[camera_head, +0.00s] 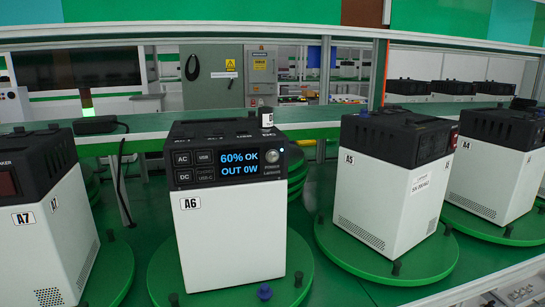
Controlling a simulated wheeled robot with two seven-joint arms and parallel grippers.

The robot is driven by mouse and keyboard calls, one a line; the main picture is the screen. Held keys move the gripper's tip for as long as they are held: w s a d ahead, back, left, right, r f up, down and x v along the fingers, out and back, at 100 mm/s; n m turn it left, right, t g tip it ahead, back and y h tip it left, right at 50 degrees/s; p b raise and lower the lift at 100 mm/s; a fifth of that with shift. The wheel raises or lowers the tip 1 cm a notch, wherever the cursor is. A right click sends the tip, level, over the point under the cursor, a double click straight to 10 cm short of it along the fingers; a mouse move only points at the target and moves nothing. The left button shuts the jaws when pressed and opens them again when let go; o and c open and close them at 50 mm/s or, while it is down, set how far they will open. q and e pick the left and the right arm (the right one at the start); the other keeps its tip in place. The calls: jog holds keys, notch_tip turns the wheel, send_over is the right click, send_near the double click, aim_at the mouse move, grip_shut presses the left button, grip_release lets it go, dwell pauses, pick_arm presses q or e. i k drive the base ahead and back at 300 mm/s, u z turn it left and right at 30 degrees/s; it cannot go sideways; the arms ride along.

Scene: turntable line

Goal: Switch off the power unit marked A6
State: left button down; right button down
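The power unit marked A6 (233,233) stands upright on a round green turntable (165,262), left of the middle in the head view. It has a white body and a black top part. Its lit display (239,164) reads "60% OK" and "OUT 0W". Buttons marked AC (183,158), DC (184,177), USB (205,157) and USB-C (206,175) sit left of the display. A small round knob or button (270,153) lies right of the display, above small lettering. Neither of my grippers is in view.
Units marked A7 (45,243), A5 (375,192) and A4 (490,180) stand on neighbouring green turntables. Small dark pegs and a blue knob (264,292) sit on the turntable rim around A6. A rail (490,285) runs along the lower right.

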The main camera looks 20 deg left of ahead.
aim_at(272, 156)
jog(key=k, duration=1.35)
jog(key=z, duration=0.4)
jog(key=i, duration=0.45)
jog(key=z, duration=0.55)
jog(key=i, duration=0.85)
jog(key=u, duration=0.85)
jog(key=i, duration=0.5)
jog(key=u, duration=0.6)
